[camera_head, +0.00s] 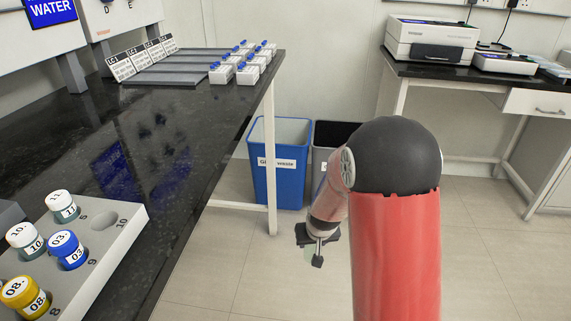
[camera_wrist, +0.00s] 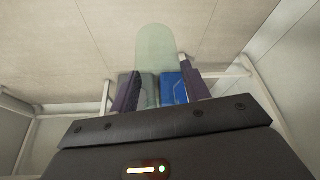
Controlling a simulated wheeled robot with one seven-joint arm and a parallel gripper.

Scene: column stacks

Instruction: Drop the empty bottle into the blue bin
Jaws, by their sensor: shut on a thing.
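My gripper (camera_head: 317,240) is in front of the bins in the head view, a little right of the blue bin and nearer to me. It also shows in the wrist view (camera_wrist: 158,88), shut on a pale green translucent bottle (camera_wrist: 155,50). In the head view the bottle (camera_head: 311,254) is faint and mostly hidden behind the gripper. The blue bin (camera_head: 277,180) stands on the floor by the end of the black bench, with a white label and an open top. In the wrist view the blue bin (camera_wrist: 173,90) shows between the fingers, partly hidden.
A grey bin (camera_head: 322,160) stands right of the blue one, partly hidden by my arm. A black bench (camera_head: 190,130) with a white leg is at left, holding a rack (camera_head: 110,255) of capped bottles. A printer table (camera_head: 470,75) is at back right. The floor between is clear.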

